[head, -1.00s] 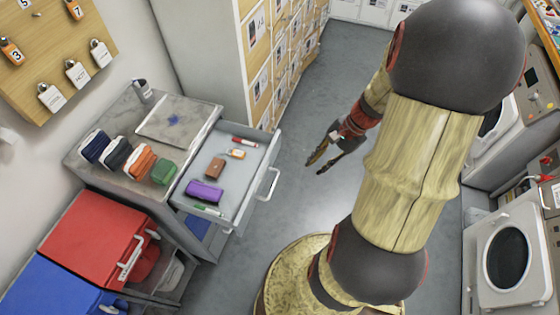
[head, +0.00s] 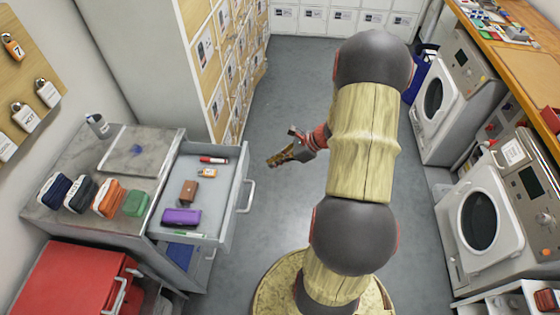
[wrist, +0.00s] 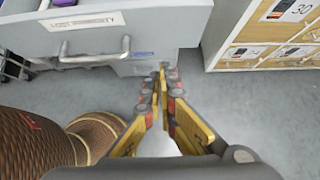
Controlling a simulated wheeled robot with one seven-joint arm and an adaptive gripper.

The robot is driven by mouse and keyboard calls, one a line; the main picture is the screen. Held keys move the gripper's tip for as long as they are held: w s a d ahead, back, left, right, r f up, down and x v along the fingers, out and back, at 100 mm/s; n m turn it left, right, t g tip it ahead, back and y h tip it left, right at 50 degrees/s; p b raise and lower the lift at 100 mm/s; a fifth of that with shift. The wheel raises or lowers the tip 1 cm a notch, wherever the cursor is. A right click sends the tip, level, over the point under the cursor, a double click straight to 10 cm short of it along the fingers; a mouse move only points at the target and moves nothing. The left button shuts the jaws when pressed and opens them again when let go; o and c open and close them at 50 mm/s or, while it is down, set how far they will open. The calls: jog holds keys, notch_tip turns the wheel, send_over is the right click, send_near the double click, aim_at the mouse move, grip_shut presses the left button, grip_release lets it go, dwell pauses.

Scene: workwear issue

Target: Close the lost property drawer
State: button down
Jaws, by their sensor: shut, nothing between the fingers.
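The lost property drawer (head: 226,207) is pulled out from the grey cabinet, with its handle (head: 247,196) on the outer front. Inside lie a purple case (head: 181,217), a brown wallet (head: 189,190) and several small items. In the wrist view, the drawer front bears a "LOST PROPERTY" label (wrist: 88,21) above its handle (wrist: 94,57). My gripper (head: 273,161) is to the right of the drawer in the head view, apart from it. In the wrist view my gripper (wrist: 163,72) has its fingertips together and nothing between them, to the right of the handle.
The cabinet top (head: 65,165) holds several coloured pouches, a cup (head: 98,125) and a flat tray. Lockers (head: 215,75) stand behind the cabinet. Washing machines (head: 478,220) line the right side. A red bin (head: 70,285) stands at front left. Grey floor (head: 300,85) between is clear.

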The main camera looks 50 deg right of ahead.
jog(key=shift+w+a+f+b, duration=0.35)
jog(key=shift+w+a+f, duration=0.15)
jog(key=shift+w+a, duration=0.35)
jog(key=shift+w+a+f+b, duration=0.3)
jog(key=shift+w+a+f, duration=0.3)
jog(key=shift+w, duration=0.45)
jog(key=shift+w+a+f+b, duration=0.35)
jog(key=shift+w+a+f, duration=0.1)
jog(key=shift+w+a, duration=0.4)
jog(key=shift+w+d, duration=0.1)
jog(key=w+a, duration=0.5)
jog(key=w, duration=0.1)
jog(key=w+a, duration=0.5)
jog(key=w, duration=0.2)
jog(key=w+a, duration=0.5)
jog(key=w, duration=0.2)
jog(key=shift+a, duration=0.35)
jog(key=shift+w, duration=0.1)
jog(key=shift+r, duration=0.1)
